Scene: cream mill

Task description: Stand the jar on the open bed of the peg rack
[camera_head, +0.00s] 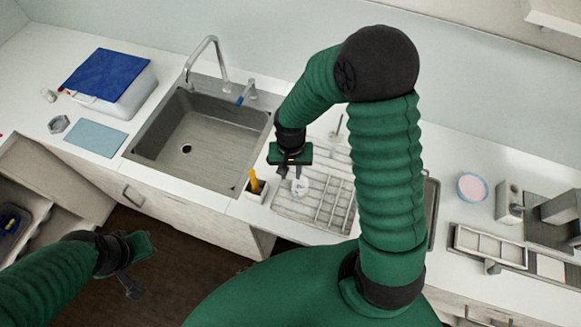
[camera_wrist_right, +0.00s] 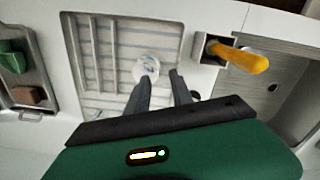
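The jar (camera_head: 299,187) is small and pale with a round top. It appears to stand upright on the open bed of the pale peg rack (camera_head: 327,208), left of the bars in the head view. In the right wrist view the jar (camera_wrist_right: 146,68) shows just beyond my fingertips, with the rack (camera_wrist_right: 108,60) around it. My right gripper (camera_wrist_right: 160,82) is open, its two fingers apart; in the head view it (camera_head: 293,168) is right above the jar. My left gripper (camera_head: 134,272) is away at the lower left, empty, its finger gap unclear.
A holder with a yellow-handled tool (camera_head: 254,184) stands left of the rack, near the sink (camera_head: 195,140). A pink-topped round dish (camera_head: 472,187) and a tray (camera_head: 490,246) lie to the right. My right arm hides part of the counter.

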